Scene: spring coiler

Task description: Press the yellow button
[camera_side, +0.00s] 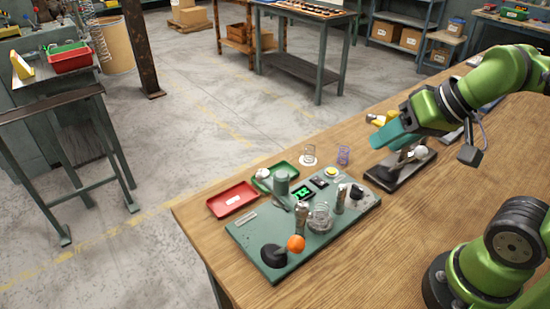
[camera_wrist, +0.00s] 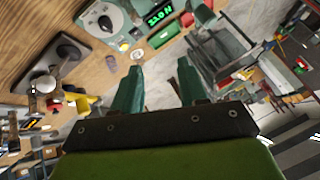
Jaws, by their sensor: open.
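The yellow button (camera_side: 331,172) sits at the back edge of the green machine plate (camera_side: 262,236), just right of a small dark panel. In the wrist view a small yellow disc, which looks like the button (camera_wrist: 124,46), lies left of the left finger's tip. My gripper (camera_side: 384,136) is raised behind and to the right of the plate, apart from the button. Its teal fingers (camera_wrist: 158,66) are spread with nothing between them.
A dark-based tool with a white ball (camera_side: 421,152) stands below my gripper. The bench (camera_side: 330,262) in front is clear.

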